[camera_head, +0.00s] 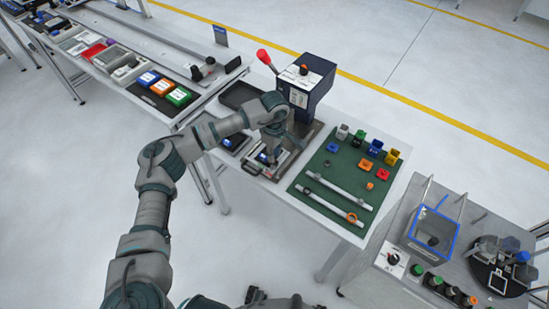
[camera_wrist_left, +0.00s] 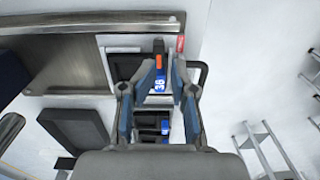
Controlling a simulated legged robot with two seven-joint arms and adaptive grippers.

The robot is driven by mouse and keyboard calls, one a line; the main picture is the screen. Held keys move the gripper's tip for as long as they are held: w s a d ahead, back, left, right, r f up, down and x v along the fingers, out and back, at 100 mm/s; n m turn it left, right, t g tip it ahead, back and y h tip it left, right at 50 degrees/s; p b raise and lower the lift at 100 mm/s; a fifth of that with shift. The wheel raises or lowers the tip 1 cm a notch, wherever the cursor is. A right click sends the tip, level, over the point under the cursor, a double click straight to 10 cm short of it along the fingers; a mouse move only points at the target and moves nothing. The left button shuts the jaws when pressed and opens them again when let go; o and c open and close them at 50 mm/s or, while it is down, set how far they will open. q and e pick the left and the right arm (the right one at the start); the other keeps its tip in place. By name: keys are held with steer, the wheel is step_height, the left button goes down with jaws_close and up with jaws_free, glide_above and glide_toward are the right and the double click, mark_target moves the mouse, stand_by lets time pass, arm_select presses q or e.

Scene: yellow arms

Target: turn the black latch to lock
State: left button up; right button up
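My left gripper (camera_head: 270,157) reaches down over a small grey fixture (camera_head: 283,163) on the white table. In the left wrist view the two fingers of this gripper (camera_wrist_left: 163,66) are apart, with nothing held between them. A dark, narrow upright piece with an orange part (camera_wrist_left: 158,62) shows beside the left fingertip; it may be the black latch, but I cannot tell its turn position. A blue label marked with white figures (camera_wrist_left: 160,85) lies between the fingers. In the head view the gripper and wrist hide much of the fixture. I cannot make out my right gripper.
A dark blue box (camera_head: 318,84) with a red-tipped lever (camera_head: 264,58) stands behind the gripper. A green mat (camera_head: 343,182) with small coloured parts and rods lies to the right. A black tray (camera_head: 238,95) is at left. A grey bench (camera_head: 375,288) stands at front right.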

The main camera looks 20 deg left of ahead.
arm_select(q)
step_height(320, 180, up, 8)
steer(key=shift+w, duration=0.15)
steer(key=shift+f, duration=0.1)
stand_by(0.4)
